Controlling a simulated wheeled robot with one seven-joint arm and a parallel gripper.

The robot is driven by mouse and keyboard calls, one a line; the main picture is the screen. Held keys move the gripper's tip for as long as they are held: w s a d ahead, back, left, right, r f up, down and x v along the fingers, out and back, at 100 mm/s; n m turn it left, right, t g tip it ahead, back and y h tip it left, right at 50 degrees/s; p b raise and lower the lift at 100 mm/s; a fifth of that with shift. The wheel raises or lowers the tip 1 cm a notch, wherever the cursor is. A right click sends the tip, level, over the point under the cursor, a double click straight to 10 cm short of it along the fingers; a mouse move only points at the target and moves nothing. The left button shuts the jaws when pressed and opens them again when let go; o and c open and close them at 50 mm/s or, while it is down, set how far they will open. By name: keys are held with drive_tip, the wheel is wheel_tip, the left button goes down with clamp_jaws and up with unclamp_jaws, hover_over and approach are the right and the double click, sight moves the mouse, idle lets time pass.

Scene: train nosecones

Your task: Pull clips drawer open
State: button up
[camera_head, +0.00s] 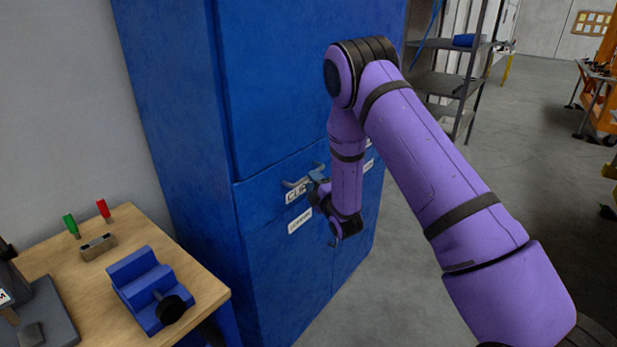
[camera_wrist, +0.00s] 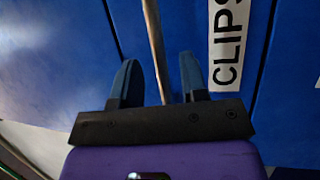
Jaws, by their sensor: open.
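The clips drawer (camera_head: 262,198) is a blue front in the tall blue cabinet, with a white label partly hidden by my arm. The "CLIPS" label (camera_wrist: 229,45) reads in full in the wrist view, turned sideways. The drawer's metal bar handle (camera_head: 296,183) sticks out above the label. My gripper (camera_head: 318,178) is at the drawer front, beside the handle. In the wrist view the two dark fingers (camera_wrist: 160,80) are apart, and the handle bar (camera_wrist: 154,40) runs between them. I cannot tell whether either finger touches it. The drawer front looks flush with the cabinet.
A wooden bench (camera_head: 205,290) at lower left holds a blue stepped block (camera_head: 140,280) and green and red tools. Another labelled front (camera_head: 290,260) lies below the drawer. Grey shelves (camera_head: 440,85) stand behind right. Open floor (camera_head: 410,260) lies right of the cabinet.

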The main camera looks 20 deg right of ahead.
drive_tip(key=shift+x, duration=1.6)
clamp_jaws()
